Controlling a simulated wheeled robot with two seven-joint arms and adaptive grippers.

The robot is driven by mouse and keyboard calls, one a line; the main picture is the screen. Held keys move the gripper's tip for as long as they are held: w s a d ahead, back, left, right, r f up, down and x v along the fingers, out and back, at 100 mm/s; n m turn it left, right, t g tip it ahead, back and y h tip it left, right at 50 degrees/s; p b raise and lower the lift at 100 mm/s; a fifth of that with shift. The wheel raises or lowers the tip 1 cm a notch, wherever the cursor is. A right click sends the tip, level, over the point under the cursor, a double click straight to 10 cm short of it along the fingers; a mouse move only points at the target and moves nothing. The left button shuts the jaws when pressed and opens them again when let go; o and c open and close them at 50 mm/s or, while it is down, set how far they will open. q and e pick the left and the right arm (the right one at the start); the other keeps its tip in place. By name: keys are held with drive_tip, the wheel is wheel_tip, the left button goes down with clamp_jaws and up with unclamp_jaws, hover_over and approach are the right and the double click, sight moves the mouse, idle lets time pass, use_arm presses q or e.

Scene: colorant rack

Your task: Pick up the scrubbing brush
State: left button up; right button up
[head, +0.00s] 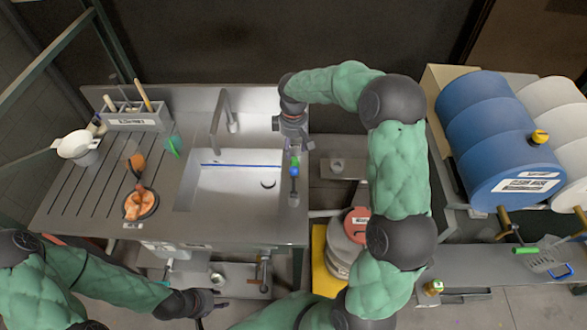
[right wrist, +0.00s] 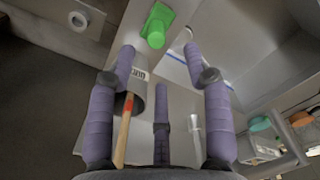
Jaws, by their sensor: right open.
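My right gripper (head: 293,138) points down at the right edge of the sink. In the right wrist view its purple fingers (right wrist: 159,65) are spread and empty. A wooden handle with a red band (right wrist: 126,120) stands in a grey labelled holder (right wrist: 134,88) near the left finger. I cannot tell whether it belongs to the scrubbing brush. A green item (right wrist: 155,27) lies beyond the fingertips. In the head view, a small green and blue item (head: 294,170) is just below the right gripper. My left gripper (head: 208,302) hangs low in front of the counter; its fingers are unclear.
The sink basin (head: 235,185) is left of the right gripper, with a faucet (head: 217,110) behind.

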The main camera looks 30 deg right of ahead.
sight(295, 159)
wheel_tip(295, 159, down, 3)
drive_tip(key=shift+f, duration=0.1)
drive_tip(key=shift+s+d+f+b, duration=0.15)
drive_tip(key=shift+f+b, duration=0.15)
drive_tip(key=shift+f, duration=1.05)
drive_tip(key=shift+w+d+f+b, duration=0.1)
drive_tip(key=shift+f+b, duration=0.15)
drive_tip(key=shift+f, duration=1.1)
clamp_jaws()
